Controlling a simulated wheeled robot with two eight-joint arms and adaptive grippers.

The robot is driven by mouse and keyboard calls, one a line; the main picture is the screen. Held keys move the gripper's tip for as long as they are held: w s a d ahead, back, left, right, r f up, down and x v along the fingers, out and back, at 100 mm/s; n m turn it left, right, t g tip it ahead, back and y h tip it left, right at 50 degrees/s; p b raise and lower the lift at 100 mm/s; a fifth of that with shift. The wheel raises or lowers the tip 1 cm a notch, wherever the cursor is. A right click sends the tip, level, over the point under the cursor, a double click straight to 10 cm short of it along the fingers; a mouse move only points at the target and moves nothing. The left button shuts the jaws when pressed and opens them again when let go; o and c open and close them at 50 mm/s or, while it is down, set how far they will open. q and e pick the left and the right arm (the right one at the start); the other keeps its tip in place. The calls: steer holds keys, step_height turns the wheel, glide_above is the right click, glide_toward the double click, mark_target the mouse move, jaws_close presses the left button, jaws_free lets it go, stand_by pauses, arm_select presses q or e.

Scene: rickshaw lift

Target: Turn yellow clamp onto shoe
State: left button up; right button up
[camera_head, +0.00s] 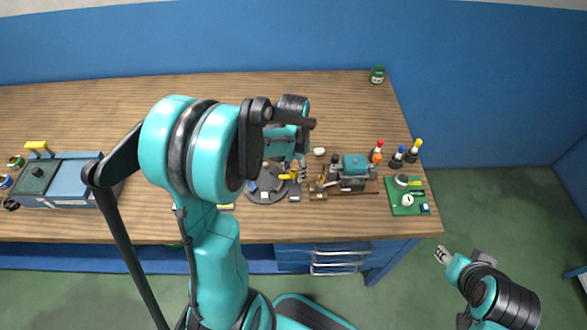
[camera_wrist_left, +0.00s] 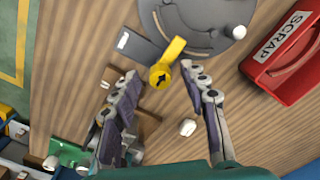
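The yellow clamp (camera_wrist_left: 165,68), a round knob with a black arrow and a short arm, shows in the left wrist view; its arm points up-right toward the grey disc (camera_wrist_left: 203,22). A dark grey bar (camera_wrist_left: 143,48), possibly the shoe, lies beside the knob; I cannot tell if the clamp arm rests on it. In the head view the clamp (camera_head: 286,177) is small, by the dark round base (camera_head: 266,192). My left gripper (camera_wrist_left: 158,78) is open, its fingers either side of the knob; contact is unclear. My right gripper (camera_head: 443,256) hangs off the table's front right, its opening too small to judge.
A red SCRAP box (camera_wrist_left: 292,52) is right of the disc in the wrist view. A small white piece (camera_wrist_left: 187,127) lies near the right finger. A teal-topped machine (camera_head: 354,168), several bottles (camera_head: 397,157) and a green tray (camera_head: 394,205) stand at the right.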

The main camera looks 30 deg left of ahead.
mark_target(294, 172)
arm_select(q)
steer(key=shift+r, duration=0.1)
step_height(294, 172, up, 12)
stand_by(0.5)
stand_by(0.4)
steer(key=s+d+n+t, duration=0.2)
steer(key=s+d+t, duration=0.5)
steer(key=s+d, duration=0.3)
steer(key=shift+s+d+n, duration=0.25)
steer(key=shift+s+n, duration=0.15)
stand_by(0.4)
